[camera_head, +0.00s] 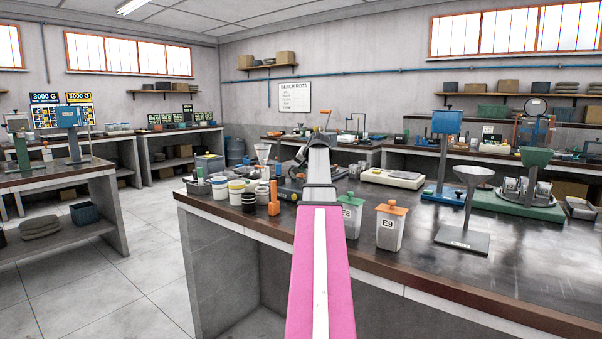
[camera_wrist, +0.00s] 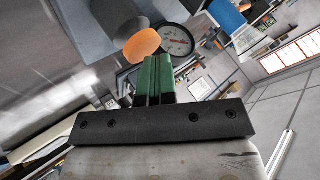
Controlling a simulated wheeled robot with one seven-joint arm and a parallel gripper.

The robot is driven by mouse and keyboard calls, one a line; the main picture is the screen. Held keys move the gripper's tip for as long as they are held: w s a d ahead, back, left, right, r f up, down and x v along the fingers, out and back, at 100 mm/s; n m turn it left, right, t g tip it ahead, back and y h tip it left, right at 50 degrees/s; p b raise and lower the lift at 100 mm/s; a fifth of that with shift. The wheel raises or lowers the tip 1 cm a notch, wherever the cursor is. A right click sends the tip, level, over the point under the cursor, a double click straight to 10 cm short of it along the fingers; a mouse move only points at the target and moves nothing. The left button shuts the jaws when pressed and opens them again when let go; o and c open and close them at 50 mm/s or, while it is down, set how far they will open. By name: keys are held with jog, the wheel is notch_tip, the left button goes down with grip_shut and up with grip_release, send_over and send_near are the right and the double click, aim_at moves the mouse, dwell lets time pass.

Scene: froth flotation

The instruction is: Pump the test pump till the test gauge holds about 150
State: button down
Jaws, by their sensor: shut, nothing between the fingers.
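In the wrist view my gripper (camera_wrist: 155,62) has its green fingers together with nothing between them. An orange rounded knob (camera_wrist: 142,44), likely the pump's handle end, shows just past the fingertips. I cannot tell whether they touch it. A round white-faced gauge (camera_wrist: 177,39) with a dark rim and a needle is just beyond, to the right of the knob. Its reading is too small to make out. In the head view my pink arm reaches over the bench and hides my gripper and most of the pump.
The dark-topped bench (camera_head: 420,255) holds white tubs with orange (camera_head: 391,227) and green (camera_head: 348,215) lids, a grey funnel stand (camera_head: 466,205) and a blue stand (camera_head: 446,160) right of my arm. Jars (camera_head: 220,188) and an orange bottle (camera_head: 273,198) stand to its left.

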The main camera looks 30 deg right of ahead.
jog(key=shift+r, duration=1.4)
jog(key=shift+r, duration=2.5)
